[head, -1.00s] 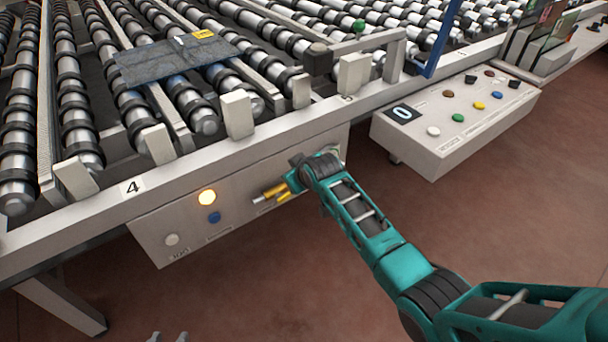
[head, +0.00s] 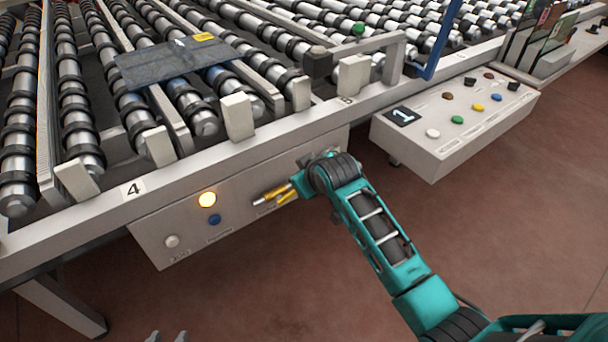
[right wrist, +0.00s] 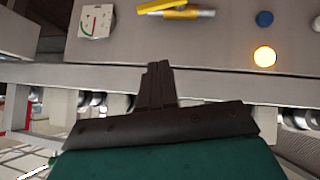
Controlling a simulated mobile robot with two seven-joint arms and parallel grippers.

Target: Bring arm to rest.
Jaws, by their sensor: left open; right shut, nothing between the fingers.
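My right arm (head: 380,235), teal and black, reaches from the lower right to the front of the control panel (head: 190,245) under the conveyor. Its gripper is hidden behind the wrist in the head view. In the right wrist view the right gripper (right wrist: 158,70) is shut, with its dark fingers together and empty. The fingers point toward the panel, below the yellow-and-silver fittings (right wrist: 178,12) and apart from them in the picture. My left gripper (head: 168,336) shows only its grey fingertips at the bottom edge, apart and empty.
The panel has a lit amber button (head: 207,199), a blue button (head: 214,219) and a gauge (right wrist: 96,21). A dark glass sheet (head: 175,62) lies on the rollers. The floor (head: 270,290) in front is clear.

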